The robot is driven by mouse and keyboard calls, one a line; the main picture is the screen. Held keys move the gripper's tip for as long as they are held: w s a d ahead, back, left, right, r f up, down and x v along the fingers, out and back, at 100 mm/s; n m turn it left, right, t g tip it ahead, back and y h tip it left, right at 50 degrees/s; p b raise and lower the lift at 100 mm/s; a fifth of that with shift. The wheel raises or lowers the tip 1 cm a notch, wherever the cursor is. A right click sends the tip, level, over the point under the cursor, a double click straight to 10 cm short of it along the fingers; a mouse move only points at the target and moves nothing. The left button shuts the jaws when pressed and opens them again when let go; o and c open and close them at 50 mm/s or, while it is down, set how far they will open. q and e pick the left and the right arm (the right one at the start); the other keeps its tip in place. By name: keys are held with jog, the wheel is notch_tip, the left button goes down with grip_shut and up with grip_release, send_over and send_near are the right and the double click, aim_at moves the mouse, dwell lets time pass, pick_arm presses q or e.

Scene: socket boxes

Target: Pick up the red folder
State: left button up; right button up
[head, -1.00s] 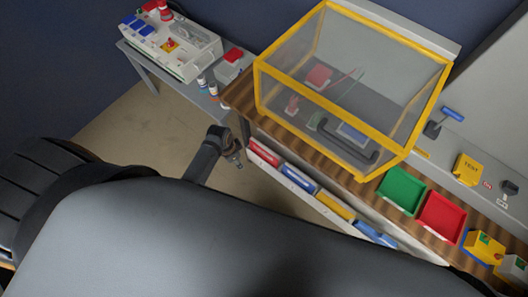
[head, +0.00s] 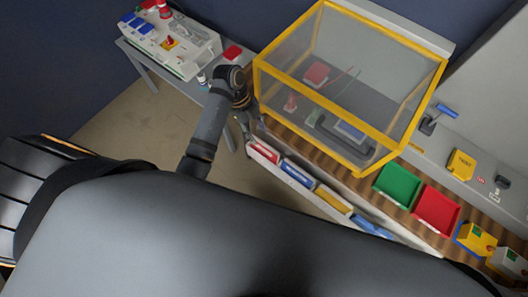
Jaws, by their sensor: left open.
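The red folder (head: 264,151) is in the leftmost place of a pale rack (head: 300,183) on the front of the wooden bench. Only its upper part shows above the rack's front wall. My left gripper (head: 248,131) points down just above and to the left of the red folder, at the bench's left end. It is open and appears empty; its fingers are small and dark here, and I cannot tell whether they touch the folder. My right gripper is not in view.
Blue (head: 299,175), yellow (head: 334,200) and further blue (head: 371,225) folders follow in the rack. A yellow-framed clear box (head: 345,137) stands on the bench close to my left arm. Green (head: 397,185) and red (head: 436,211) trays lie to its right. Floor is free at left.

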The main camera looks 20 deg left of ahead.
aim_at(263, 144)
pick_arm(q)
jog(key=x, duration=0.2)
jog(key=shift+d+f, duration=0.15)
jog(key=shift+f, duration=0.2)
jog(key=p+x, duration=0.1)
jog(key=x, duration=0.3)
jog(key=shift+d+f, duration=0.2)
jog(key=shift+f, duration=0.4)
jog(key=shift+f+p, duration=0.25)
jog(key=shift+p, duration=0.05)
jog(key=shift+c, duration=0.3)
grip_shut()
